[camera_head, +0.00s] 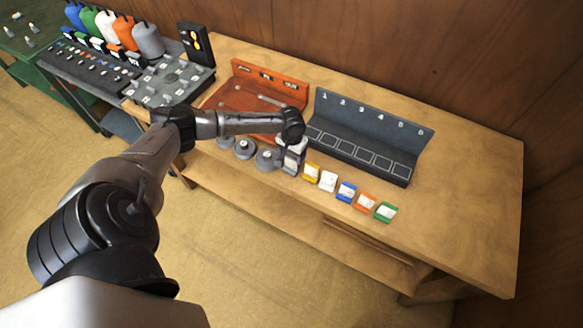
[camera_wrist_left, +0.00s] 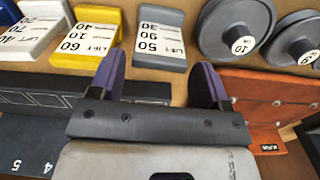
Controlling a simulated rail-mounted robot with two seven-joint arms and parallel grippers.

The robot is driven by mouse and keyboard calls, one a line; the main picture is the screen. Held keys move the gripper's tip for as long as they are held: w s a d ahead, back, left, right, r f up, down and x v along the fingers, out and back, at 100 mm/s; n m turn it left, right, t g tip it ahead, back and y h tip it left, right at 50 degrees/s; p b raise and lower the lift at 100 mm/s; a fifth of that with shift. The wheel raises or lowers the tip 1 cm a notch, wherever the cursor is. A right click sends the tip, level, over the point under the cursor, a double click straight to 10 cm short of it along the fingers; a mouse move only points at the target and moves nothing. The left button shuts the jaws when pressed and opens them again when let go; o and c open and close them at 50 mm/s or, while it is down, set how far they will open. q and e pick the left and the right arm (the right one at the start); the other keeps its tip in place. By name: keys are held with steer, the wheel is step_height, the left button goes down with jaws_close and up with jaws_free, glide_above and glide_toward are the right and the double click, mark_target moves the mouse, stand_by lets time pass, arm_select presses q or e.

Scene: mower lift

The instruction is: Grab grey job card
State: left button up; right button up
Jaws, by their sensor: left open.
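The grey job card (camera_wrist_left: 162,38) shows in the left wrist view with a white label reading LIFT and numbers. It stands on the bench between a yellow card (camera_wrist_left: 88,40) and round grey weights (camera_wrist_left: 236,32). My left gripper (camera_wrist_left: 158,78) is open, with one finger toward each side of the grey card and the card just beyond the fingertips. Nothing is between the fingers. In the head view my left gripper (camera_head: 291,160) is low over the left end of the card row and mostly hides the grey card. My right gripper is not in view.
White (camera_head: 328,181), blue (camera_head: 346,191), orange (camera_head: 366,202) and green (camera_head: 385,212) cards continue the row to the right. A dark numbered rack (camera_head: 365,125) stands behind it. An orange tray (camera_head: 290,92) is behind left. The bench's right end (camera_head: 470,200) is clear.

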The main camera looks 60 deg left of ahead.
mark_target(292, 168)
arm_select(q)
steer(key=shift+s+f, duration=0.1)
steer(key=shift+f, duration=2.5)
steer(key=shift+c, duration=0.5)
steer(key=c, duration=0.6)
